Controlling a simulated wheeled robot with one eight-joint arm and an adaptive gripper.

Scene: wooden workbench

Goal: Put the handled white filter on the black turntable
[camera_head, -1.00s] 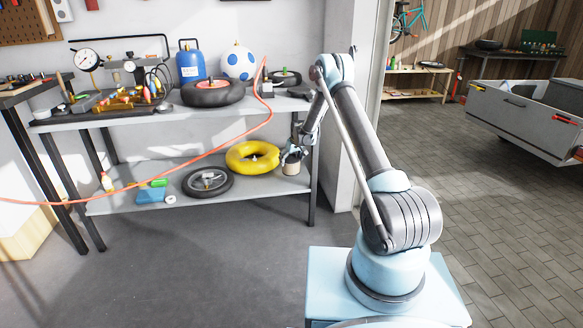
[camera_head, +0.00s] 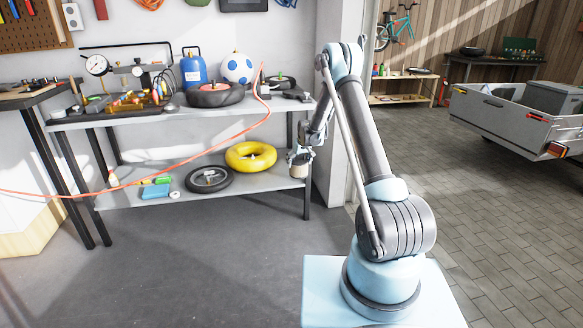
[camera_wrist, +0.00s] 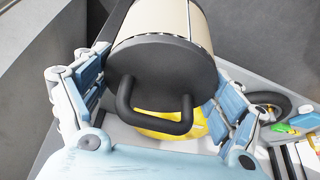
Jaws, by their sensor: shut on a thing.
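The handled filter (camera_head: 299,172) is a cream-white cylinder with a dark end cap. My gripper (camera_head: 300,158) is shut on it in front of the right end of the lower shelf. In the wrist view the filter (camera_wrist: 170,30) sits between the two blue-and-white fingers (camera_wrist: 160,95), its cap and black U-shaped handle facing the camera. I cannot identify the black turntable for sure; a low dark round thing (camera_head: 282,82) is at the back right of the upper shelf.
The grey shelf unit (camera_head: 130,200) holds a yellow ring (camera_head: 250,147) and a black-rimmed wheel (camera_head: 208,184) below. An orange hose (camera_head: 215,150) hangs across the front. The floor before it is clear.

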